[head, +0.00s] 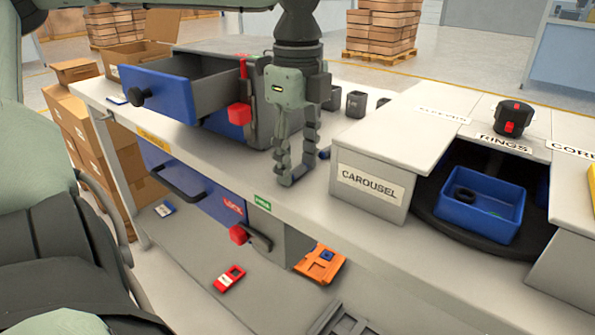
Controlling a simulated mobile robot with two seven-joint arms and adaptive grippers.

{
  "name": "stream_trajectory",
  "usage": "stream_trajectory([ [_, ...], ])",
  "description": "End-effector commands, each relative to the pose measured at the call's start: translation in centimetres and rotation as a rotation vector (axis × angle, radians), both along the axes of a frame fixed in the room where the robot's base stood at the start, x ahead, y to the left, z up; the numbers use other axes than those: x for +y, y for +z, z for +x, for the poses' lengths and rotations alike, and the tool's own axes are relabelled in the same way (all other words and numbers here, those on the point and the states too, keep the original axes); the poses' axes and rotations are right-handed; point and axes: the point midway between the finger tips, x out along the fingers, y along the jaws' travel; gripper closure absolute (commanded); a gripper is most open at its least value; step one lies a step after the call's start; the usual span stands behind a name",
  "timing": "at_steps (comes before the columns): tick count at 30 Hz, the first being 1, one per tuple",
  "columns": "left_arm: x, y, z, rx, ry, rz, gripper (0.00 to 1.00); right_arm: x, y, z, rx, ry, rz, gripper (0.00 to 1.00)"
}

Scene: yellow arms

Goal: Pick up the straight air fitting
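My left gripper (298,175) points down over the front part of the white bench top (225,145), left of the carousel housing. Its two fingers stand apart with a gap between them, and I see nothing held. No straight air fitting can be made out with certainty. My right gripper is not in view.
An open blue-fronted drawer (158,93) and a grey unit with red latches stand left of the gripper. Small dark cups (356,103) stand behind it. The carousel housing (372,190) is close on the right. Red and orange items lie on the lower shelf.

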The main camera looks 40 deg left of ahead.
Motion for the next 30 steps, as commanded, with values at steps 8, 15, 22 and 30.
stream_trajectory([
  [8,0.0,0.0,0.0,0.0,0.0,0.0,0.75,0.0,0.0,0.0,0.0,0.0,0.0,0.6],
  [15,0.0,0.3,0.0,-0.001,0.0,0.001,0.75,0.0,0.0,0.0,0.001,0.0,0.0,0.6],
  [22,0.0,2.7,0.1,-0.005,0.0,0.002,0.75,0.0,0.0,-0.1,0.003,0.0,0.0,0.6],
  [30,0.1,10.7,0.2,-0.007,0.004,0.006,0.75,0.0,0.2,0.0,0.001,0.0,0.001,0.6],
])
